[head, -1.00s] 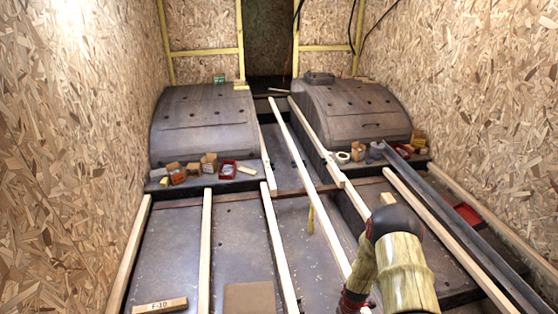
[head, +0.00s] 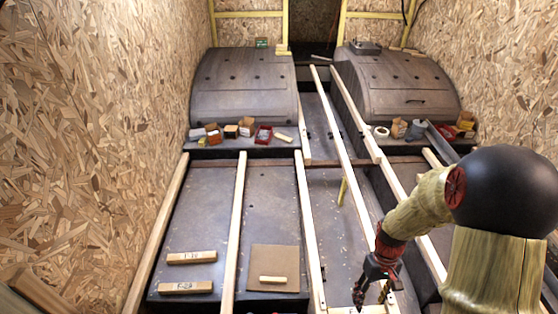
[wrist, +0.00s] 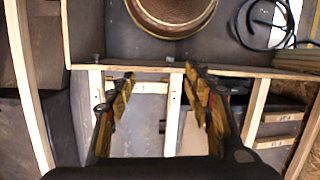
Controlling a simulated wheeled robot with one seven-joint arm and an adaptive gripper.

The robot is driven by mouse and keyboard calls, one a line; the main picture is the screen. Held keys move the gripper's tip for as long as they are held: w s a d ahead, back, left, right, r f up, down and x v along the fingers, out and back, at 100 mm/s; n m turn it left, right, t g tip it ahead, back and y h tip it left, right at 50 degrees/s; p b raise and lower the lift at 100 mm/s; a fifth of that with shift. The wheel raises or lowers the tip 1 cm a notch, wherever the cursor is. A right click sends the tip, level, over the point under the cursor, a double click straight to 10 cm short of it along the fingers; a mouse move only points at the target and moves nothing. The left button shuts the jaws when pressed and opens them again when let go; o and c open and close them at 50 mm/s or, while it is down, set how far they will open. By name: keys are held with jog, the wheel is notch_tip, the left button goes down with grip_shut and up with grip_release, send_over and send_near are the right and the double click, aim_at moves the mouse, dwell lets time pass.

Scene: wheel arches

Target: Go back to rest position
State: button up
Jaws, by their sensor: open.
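My gripper (head: 372,296) hangs at the end of my bent arm at the lower right of the head view, over the wooden strips of the floor frame. In the wrist view my gripper (wrist: 160,92) has its two yellow-padded fingers wide apart, with nothing between them. Wooden strips and dark floor show behind the fingers. I cannot tell how far the fingertips are above the wood.
Two grey wheel arches (head: 244,90) (head: 398,88) stand at the back, with small boxes (head: 231,131) along the left one's front ledge. Long wooden strips (head: 235,220) cross the floor. Short blocks (head: 192,257) and a brown board (head: 275,260) lie at the front. Chipboard walls (head: 80,120) flank both sides.

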jog(key=s+a+r+t, duration=0.2)
jog(key=s+a+r, duration=0.1)
jog(key=r, duration=0.7)
jog(key=s+a+r+m+t, duration=0.1)
jog(key=s+a+r+t, duration=0.1)
jog(key=r, duration=0.9)
jog(key=s+a+r+t, duration=0.3)
jog(key=s+r+t, duration=0.1)
jog(key=r, duration=0.6)
jog(key=shift+s+a+r+m+h, duration=0.3)
jog(key=shift+s+r, duration=0.05)
jog(key=shift+r, duration=0.05)
jog(key=shift+c, duration=0.6)
